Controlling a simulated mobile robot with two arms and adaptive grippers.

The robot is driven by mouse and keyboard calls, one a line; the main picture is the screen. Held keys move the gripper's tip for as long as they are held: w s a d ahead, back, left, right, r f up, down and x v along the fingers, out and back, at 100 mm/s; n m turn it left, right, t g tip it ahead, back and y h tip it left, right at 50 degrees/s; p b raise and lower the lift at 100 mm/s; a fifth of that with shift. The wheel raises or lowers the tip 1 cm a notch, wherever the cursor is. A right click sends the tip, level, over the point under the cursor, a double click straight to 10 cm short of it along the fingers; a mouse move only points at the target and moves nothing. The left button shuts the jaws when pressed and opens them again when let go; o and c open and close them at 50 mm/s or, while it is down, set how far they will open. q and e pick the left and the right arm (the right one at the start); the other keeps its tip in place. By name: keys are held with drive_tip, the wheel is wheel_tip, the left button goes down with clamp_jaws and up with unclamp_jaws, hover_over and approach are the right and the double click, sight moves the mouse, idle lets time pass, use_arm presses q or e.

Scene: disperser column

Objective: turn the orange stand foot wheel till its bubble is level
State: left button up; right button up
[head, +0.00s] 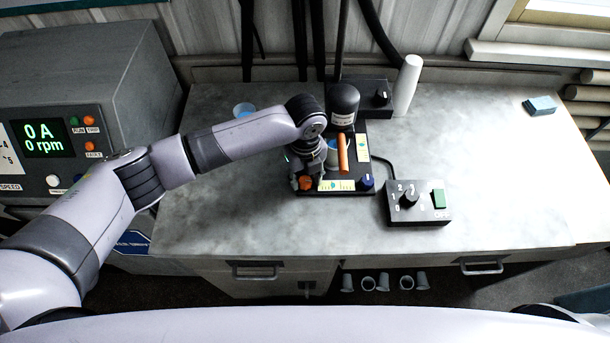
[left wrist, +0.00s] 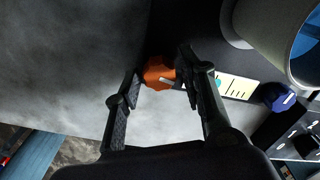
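The orange stand foot wheel (head: 305,183) sits at the front left corner of the dark stand base (head: 348,190). In the left wrist view the orange wheel (left wrist: 158,72) shows a white mark and lies between the fingertips of my left gripper (left wrist: 158,68). The gripper (head: 305,172) points down at the wheel in the head view. Its fingers are apart, one on each side; I cannot tell whether they touch it. The pale yellow level vial (left wrist: 235,87) has a teal bubble (left wrist: 218,84) towards its orange-wheel end. My right gripper is not in view.
A blue foot wheel (head: 366,181) is at the base's front right. The dark motor head (head: 342,104) stands above the stand, with a copper-coloured bar (head: 343,155) below it. A control box (head: 416,205) is to the right. The right of the worktop is mostly clear.

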sight(305, 180)
use_arm(q)
drive_tip(key=shift+o, duration=0.7)
wheel_tip(305, 180, up, 12)
idle(0.6)
